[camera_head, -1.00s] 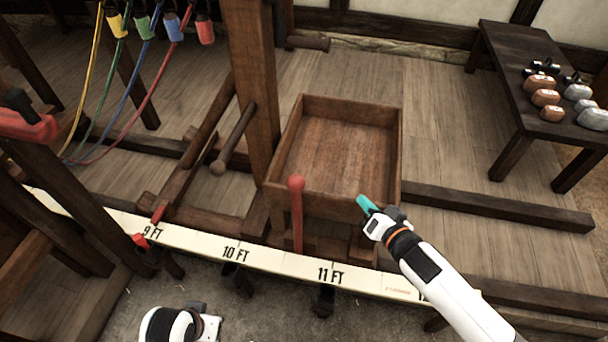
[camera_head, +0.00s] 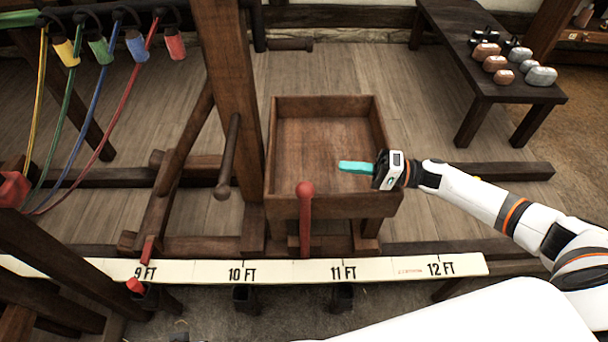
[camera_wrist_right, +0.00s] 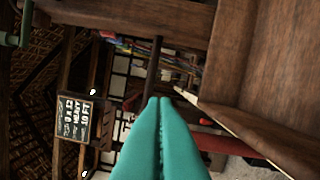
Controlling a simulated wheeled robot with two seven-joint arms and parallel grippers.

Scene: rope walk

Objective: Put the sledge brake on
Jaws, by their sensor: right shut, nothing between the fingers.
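The sledge is a dark wooden frame with an open, empty box (camera_head: 330,207) and a thick upright post (camera_head: 232,90). A red lever with a round knob (camera_head: 305,215) stands upright at the box's front and looks like the brake. My right gripper (camera_head: 345,166) is over the box, with its teal fingers shut and empty, pointing left. It is behind and right of the red knob, apart from it. In the right wrist view the shut fingers (camera_wrist_right: 159,105) fill the middle, and a red bar (camera_wrist_right: 225,144), seemingly the lever, shows beside them. My left gripper is out of view.
A ruler board (camera_head: 290,271) marked in feet runs along the front. Yellow, green, blue and red strands hang from hooks at the left. A dark table (camera_head: 455,55) at the back right holds several copper and grey weights.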

